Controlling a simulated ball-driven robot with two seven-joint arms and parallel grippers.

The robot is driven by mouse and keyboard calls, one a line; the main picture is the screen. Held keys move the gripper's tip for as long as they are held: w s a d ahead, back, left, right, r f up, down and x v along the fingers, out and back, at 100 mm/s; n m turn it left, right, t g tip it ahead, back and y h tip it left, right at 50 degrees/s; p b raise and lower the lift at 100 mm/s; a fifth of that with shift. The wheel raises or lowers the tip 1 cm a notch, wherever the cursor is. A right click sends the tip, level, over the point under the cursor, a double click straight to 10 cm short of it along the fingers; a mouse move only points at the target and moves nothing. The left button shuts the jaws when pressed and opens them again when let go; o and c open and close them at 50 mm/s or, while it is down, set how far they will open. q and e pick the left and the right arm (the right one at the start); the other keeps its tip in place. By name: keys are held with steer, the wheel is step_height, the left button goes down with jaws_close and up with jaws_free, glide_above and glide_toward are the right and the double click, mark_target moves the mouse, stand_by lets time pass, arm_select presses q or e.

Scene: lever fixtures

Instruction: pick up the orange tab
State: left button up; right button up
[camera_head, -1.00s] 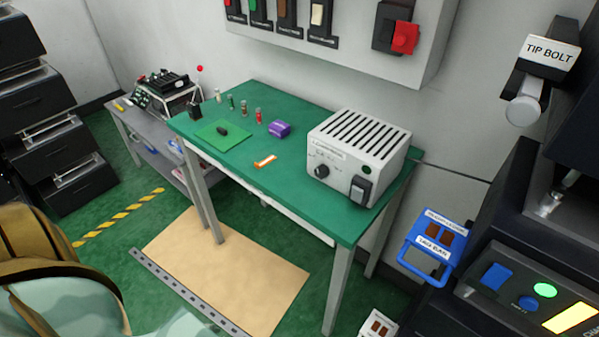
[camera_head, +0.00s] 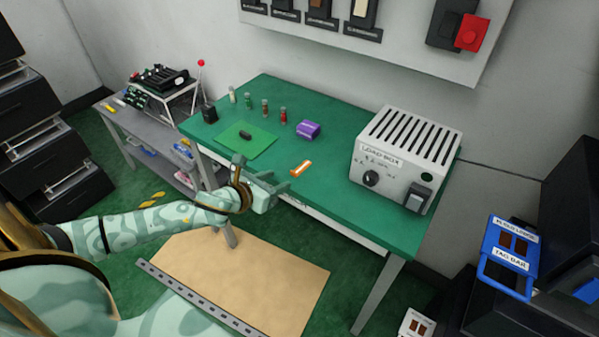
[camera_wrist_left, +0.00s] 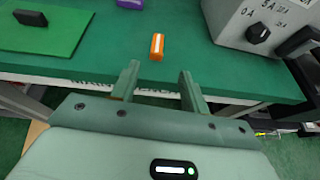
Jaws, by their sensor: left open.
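The orange tab (camera_head: 301,168) lies flat on the green tabletop (camera_head: 340,190) near its front edge, with a pale stripe along it. It also shows in the left wrist view (camera_wrist_left: 157,47), just beyond and between my fingertips. My left gripper (camera_head: 280,176) is at the table's front edge, left of the tab in the head view. It is open and empty, its two fingers (camera_wrist_left: 157,82) apart and pointing toward the tab, not touching it. My right gripper is not in view.
A white load box (camera_head: 405,158) stands right of the tab. A purple block (camera_head: 308,129) sits behind it. A green mat (camera_head: 247,140) with a dark piece lies to the left. Several small vials (camera_head: 265,108) stand at the back. The tabletop around the tab is clear.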

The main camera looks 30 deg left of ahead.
mark_target(293, 173)
arm_select(q)
steer(key=shift+x, duration=0.8)
steer(key=b+x, duration=0.1)
steer(key=x, duration=0.1)
steer(key=b+x, duration=0.1)
steer(key=x, duration=0.2)
steer(key=shift+s+a+f, duration=0.1)
steer(key=shift+a+f, duration=0.05)
steer(key=shift+a, duration=0.1)
steer(key=shift+w, duration=0.2)
steer(key=c, duration=0.8)
jaws_close()
